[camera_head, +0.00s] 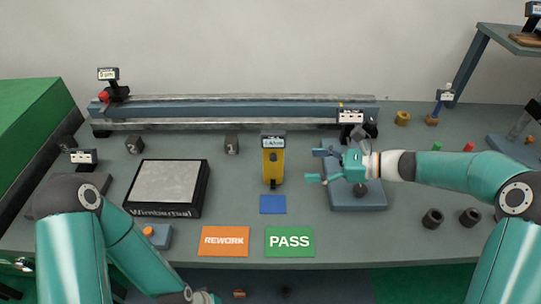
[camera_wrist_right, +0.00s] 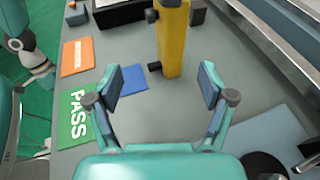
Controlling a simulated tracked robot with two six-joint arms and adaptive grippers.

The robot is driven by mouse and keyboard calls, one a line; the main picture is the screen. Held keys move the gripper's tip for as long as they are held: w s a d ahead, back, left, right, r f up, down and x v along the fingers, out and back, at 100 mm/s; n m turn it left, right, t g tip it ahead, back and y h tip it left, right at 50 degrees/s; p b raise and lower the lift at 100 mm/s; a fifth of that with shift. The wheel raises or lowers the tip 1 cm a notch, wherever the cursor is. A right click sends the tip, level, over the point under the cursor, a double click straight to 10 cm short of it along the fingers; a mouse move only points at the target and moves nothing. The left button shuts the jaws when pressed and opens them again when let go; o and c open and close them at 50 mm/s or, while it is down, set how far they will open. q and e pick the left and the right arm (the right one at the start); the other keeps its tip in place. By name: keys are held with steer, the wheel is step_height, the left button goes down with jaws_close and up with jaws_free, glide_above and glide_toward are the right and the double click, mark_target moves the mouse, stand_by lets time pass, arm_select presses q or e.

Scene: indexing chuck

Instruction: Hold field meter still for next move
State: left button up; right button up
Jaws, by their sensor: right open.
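The field meter (camera_head: 273,165) is a yellow upright body with a dark knob and a small display on top. It stands mid-table behind a blue square (camera_head: 272,204). In the right wrist view its yellow body (camera_wrist_right: 172,45) rises just beyond the fingertips. My right gripper (camera_head: 313,166) is open and empty, to the right of the meter and apart from it, its fingers pointing at it. Its two spread fingers also show in the wrist view (camera_wrist_right: 158,85). My left arm reaches down to the bottom edge in the head view, where its gripper is mostly cut off.
A blue-grey plate (camera_head: 372,200) lies under my right gripper. Orange REWORK (camera_head: 223,241) and green PASS (camera_head: 290,242) cards lie at the front. A black-rimmed grey plate (camera_head: 170,181) sits left. A long rail (camera_head: 230,111) runs along the back. Dark cylinders (camera_head: 433,218) stand right.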

steer(key=f, duration=0.2)
steer(key=b, duration=0.5)
glide_toward(277, 178)
steer(key=shift+w+r, duration=0.1)
steer(key=shift+r, duration=0.2)
steer(key=shift+a+f+b, duration=0.25)
steer(key=shift+f+b, duration=0.1)
steer(key=shift+f, duration=0.05)
steer(key=shift+a+f, duration=0.1)
steer(key=shift+a, duration=0.15)
steer(key=b+x, duration=0.2)
steer(key=x, duration=0.5)
steer(key=shift+a+f, duration=0.1)
steer(key=shift+a, duration=0.1)
steer(key=shift+w+a+f, duration=0.1)
steer(key=shift+w+a, duration=0.25)
steer(key=shift+a, duration=0.3)
arm_select(q)
step_height(277, 178, down, 9)
steer(key=shift+w+d, duration=0.15)
steer(key=shift+w, duration=0.15)
